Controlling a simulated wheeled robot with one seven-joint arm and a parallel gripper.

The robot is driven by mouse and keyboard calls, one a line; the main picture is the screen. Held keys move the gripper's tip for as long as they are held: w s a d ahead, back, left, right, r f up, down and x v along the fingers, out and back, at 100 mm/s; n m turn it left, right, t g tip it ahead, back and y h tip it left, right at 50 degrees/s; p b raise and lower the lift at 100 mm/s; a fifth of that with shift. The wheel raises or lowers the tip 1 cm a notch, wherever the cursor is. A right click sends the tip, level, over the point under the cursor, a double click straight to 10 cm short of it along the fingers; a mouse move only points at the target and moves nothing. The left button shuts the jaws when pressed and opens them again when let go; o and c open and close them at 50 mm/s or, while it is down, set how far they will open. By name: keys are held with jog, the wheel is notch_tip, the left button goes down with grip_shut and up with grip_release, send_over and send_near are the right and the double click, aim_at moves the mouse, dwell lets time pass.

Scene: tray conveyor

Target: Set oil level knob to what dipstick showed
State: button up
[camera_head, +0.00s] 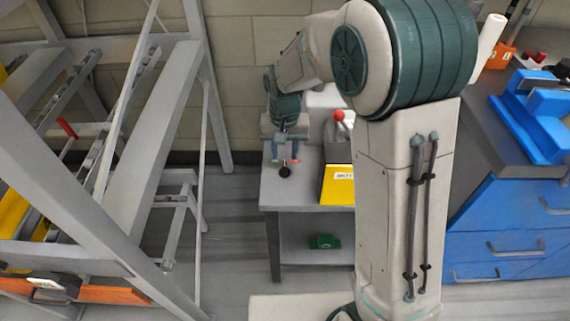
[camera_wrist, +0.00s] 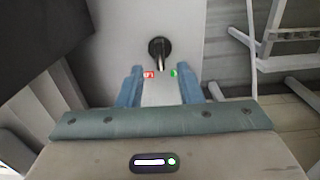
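A small dark round knob (camera_head: 284,171) is on the left part of a grey table. In the wrist view the knob (camera_wrist: 159,47) is a black disc with a pale metallic bar pointing down the picture, toward my fingers. Its markings, if any, cannot be read. My gripper (camera_head: 285,158) points down over the knob. In the wrist view my gripper (camera_wrist: 161,73) has its two blue fingers apart, with red and green marks at the tips and nothing between them. The bar's end is close to the gap; I cannot tell whether they touch. I cannot make out a dipstick.
A yellow-fronted box (camera_head: 337,185) with a label and a red-ball lever (camera_head: 339,116) stands right of the knob. A grey frame (camera_head: 165,130) fills the left. A green object (camera_head: 324,241) lies on the lower shelf. Blue drawers (camera_head: 515,225) are at right.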

aim_at(284, 165)
jog(key=shift+f+b, duration=0.35)
jog(key=shift+f, duration=2)
grip_shut()
jog(key=n+p, duration=0.1)
jog(key=n, duration=0.3)
jog(key=shift+a+r, duration=0.1)
jog(key=shift+n+p, duration=0.9)
jog(key=shift+n, duration=1.5)
jog(key=shift+a, duration=0.1)
